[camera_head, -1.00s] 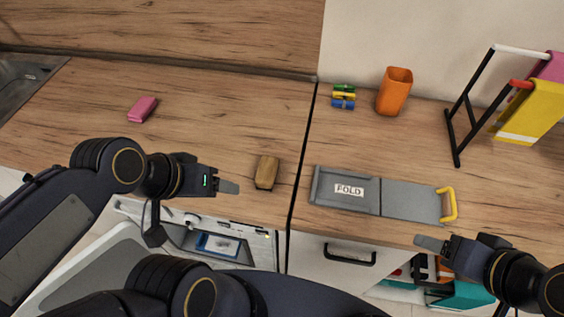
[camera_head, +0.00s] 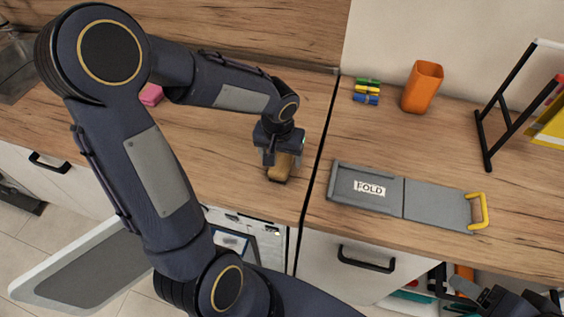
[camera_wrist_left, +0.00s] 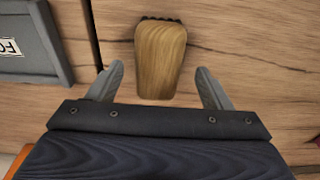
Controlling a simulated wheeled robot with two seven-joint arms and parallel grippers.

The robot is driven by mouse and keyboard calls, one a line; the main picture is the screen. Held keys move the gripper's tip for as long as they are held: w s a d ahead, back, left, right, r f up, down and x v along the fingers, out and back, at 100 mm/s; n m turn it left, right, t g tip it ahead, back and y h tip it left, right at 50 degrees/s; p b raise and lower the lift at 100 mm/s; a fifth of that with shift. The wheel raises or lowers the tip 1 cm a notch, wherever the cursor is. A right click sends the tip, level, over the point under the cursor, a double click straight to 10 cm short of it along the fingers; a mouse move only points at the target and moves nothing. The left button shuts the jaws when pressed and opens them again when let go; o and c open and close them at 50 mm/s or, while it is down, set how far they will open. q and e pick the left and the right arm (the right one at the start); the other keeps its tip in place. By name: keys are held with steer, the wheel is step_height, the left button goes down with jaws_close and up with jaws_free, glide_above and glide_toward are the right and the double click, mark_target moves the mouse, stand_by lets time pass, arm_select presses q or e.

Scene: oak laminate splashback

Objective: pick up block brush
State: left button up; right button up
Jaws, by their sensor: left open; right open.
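The block brush (camera_head: 279,169) is a small brown wooden block lying on the wooden counter, left of the dark seam. In the left wrist view the brush (camera_wrist_left: 160,58) shows its wood-grained top, with dark bristles at its far edge. My left gripper (camera_head: 282,166) is above the brush, pointing down. In the left wrist view its two fingers (camera_wrist_left: 158,88) are open, one on each side of the brush's near end, with gaps between. My right gripper (camera_head: 462,290) is open and empty at the lower right, in front of the counter.
A grey folding board (camera_head: 432,203) with a yellow handle lies right of the seam. An orange cup (camera_head: 422,88) and coloured clips (camera_head: 367,92) stand behind it. A rack (camera_head: 505,115) is at the right. A pink block (camera_head: 151,95) is partly hidden behind my left arm.

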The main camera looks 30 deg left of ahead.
mark_target(282, 159)
arm_select(q)
steer(key=f, duration=0.3)
steer(key=shift+w+f, duration=0.2)
steer(key=shift+w, duration=0.1)
steer(key=c, duration=1.1)
steer(key=shift+r, duration=0.1)
steer(key=shift+r, duration=0.6)
steer(key=s+d+r, duration=0.2)
steer(key=s+r, duration=0.2)
steer(key=s+d+r+b, duration=0.1)
steer(key=s+d+r, duration=0.2)
steer(key=s, duration=0.1)
steer(key=s+d+r+b, duration=0.1)
steer(key=s+d+r, duration=0.1)
steer(key=s+r, duration=0.2)
steer(key=shift+d+r, duration=0.2)
steer(key=shift+r, duration=0.1)
